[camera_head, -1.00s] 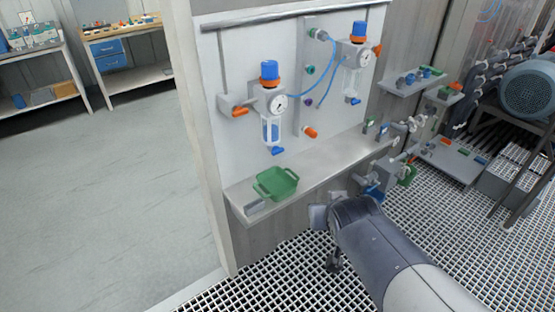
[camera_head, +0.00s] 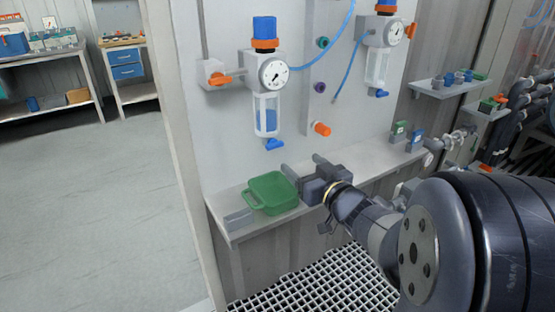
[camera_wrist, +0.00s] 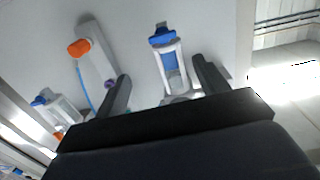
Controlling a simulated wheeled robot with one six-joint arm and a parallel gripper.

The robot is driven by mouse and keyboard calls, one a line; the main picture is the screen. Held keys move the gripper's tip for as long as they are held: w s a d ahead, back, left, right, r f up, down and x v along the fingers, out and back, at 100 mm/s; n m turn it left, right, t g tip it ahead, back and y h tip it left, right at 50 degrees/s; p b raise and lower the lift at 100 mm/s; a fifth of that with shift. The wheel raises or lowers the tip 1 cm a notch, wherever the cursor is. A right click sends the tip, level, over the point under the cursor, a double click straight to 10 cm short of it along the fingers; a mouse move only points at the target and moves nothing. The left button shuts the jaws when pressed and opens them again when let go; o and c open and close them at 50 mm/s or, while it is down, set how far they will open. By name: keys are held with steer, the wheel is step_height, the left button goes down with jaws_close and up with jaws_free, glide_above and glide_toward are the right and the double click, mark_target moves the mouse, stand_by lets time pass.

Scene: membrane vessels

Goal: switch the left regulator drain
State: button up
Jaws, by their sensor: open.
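The left regulator (camera_head: 272,75) hangs on the white panel, with a blue top knob, a round gauge and a clear bowl. Its blue drain (camera_head: 274,144) sits at the bowl's bottom and also shows in the wrist view (camera_wrist: 162,38). My gripper (camera_head: 301,164) is open and empty, below and slightly right of this drain in the head view. In the wrist view its two fingers (camera_wrist: 160,72) stand apart, with the drain and bowl appearing between and beyond them. I see no contact. The right regulator (camera_head: 378,65) has its own blue drain (camera_head: 382,94).
A green tray (camera_head: 272,207) stands on the ledge (camera_head: 236,232) just left of my gripper. An orange-tipped fitting (camera_head: 321,129) sticks out of the panel right of the drain. An orange lever (camera_head: 220,79) is left of the regulator. Blue tubing (camera_head: 347,60) hangs in front.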

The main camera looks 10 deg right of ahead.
mark_target(276, 146)
steer(key=shift+y, duration=0.3)
steer(key=x, duration=0.4)
steer(key=b+x, duration=0.1)
steer(key=x, duration=0.2)
steer(key=f+x, duration=0.1)
steer(key=x, duration=0.3)
steer(key=shift+w+a+b, duration=0.1)
steer(key=shift+w+b, duration=0.15)
steer(key=shift+b, duration=0.15)
steer(key=shift+c, duration=0.2)
steer(key=c, duration=1)
steer(key=shift+o, duration=0.2)
steer(key=shift+n, duration=0.3)
